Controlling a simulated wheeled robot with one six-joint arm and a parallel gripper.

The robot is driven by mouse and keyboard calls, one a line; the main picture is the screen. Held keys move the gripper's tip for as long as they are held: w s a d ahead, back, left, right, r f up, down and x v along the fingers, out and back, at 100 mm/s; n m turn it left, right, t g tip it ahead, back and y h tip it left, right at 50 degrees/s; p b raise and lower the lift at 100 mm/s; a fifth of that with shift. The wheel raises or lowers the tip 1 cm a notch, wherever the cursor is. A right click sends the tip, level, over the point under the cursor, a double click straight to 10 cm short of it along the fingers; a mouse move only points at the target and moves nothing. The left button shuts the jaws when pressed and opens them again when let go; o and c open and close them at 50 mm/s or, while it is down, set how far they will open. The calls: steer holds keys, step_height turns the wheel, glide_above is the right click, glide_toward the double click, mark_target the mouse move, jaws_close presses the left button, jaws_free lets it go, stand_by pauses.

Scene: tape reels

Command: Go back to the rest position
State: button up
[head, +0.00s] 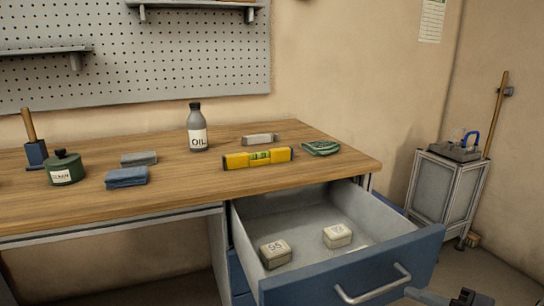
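A small part of my arm's end, seemingly my gripper (440,298), shows at the bottom right edge, in front of the drawer. It is mostly cut off by the frame, and its fingers cannot be made out clearly. The blue-fronted drawer (420,254) under the workbench stands open, with a pale handle (374,287) on its front. My arm's visible part is just right of the handle; I cannot tell if they touch. Two small pale boxes with numbers, a left one (275,254) and a right one (337,236), lie inside the drawer.
The wooden workbench (200,187) holds an oil bottle (197,130), a yellow level (258,158), a green tin (65,169), folded blue cloths (127,177) and a green cloth (321,148). A grey cabinet (444,187) stands at right. Floor shows between drawer and cabinet.

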mark_target(380, 288)
steer(key=shift+b+x, duration=0.7)
steer(key=shift+x, duration=3.2)
